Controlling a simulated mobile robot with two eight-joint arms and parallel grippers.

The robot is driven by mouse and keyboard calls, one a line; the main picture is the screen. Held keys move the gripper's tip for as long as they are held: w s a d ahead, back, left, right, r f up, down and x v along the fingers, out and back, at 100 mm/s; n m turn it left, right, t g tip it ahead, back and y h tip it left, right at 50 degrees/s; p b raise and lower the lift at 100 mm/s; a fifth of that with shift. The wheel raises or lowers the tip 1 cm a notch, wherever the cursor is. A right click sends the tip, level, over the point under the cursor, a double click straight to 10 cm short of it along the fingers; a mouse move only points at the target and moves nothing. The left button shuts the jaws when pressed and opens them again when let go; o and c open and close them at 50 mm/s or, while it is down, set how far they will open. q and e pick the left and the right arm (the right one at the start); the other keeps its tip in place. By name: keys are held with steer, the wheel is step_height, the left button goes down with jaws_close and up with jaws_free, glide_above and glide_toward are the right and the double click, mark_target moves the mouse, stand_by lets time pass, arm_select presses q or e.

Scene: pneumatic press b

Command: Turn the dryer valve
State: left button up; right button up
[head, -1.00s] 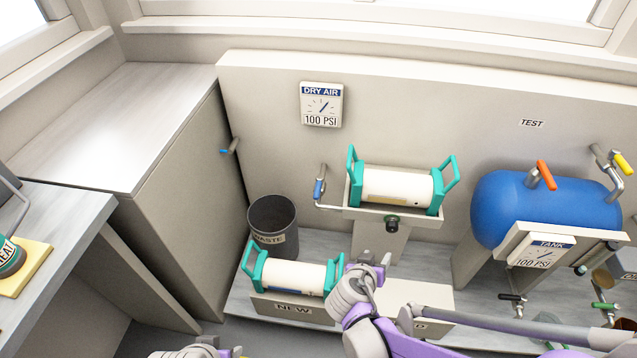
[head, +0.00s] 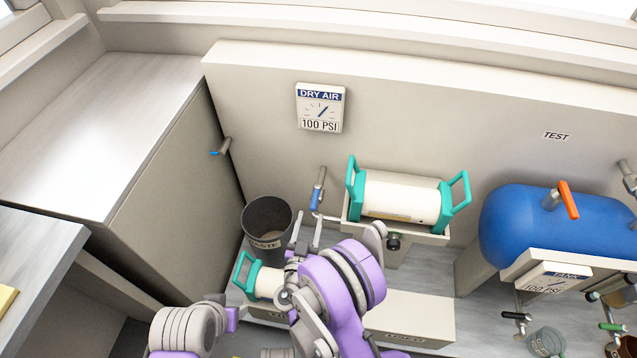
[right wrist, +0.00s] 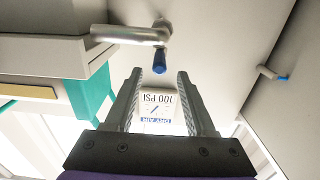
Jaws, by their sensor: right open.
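The dryer valve is a small blue handle (head: 315,199) on a bent metal pipe, left of the white dryer canister (head: 400,196) with teal end handles. In the right wrist view the blue handle (right wrist: 160,62) hangs down from the pipe, just past the fingertips and about midway between them. My right gripper (head: 307,222) is open and empty, its two fingers pointing up toward the handle, a little below it. The fingers (right wrist: 160,76) also show in the right wrist view, apart and not touching the handle. Part of my left arm shows; its fingers do not.
A DRY AIR gauge (head: 320,108) reads 100 PSI on the wall. A second blue-tipped valve (head: 215,152) sits farther left. A waste bin (head: 266,220) and a teal-handled canister (head: 262,280) stand near my right arm. A blue tank (head: 520,225) is at right.

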mark_target(319, 183)
steer(key=w, duration=0.3)
steer(key=w+d, duration=0.1)
steer(key=w, duration=0.2)
steer(key=w+d, duration=0.1)
steer(key=w, duration=0.2)
steer(key=shift+w, duration=0.35)
steer(key=shift+r, duration=0.1)
steer(key=shift+c, duration=0.2)
jaws_close()
stand_by(0.7)
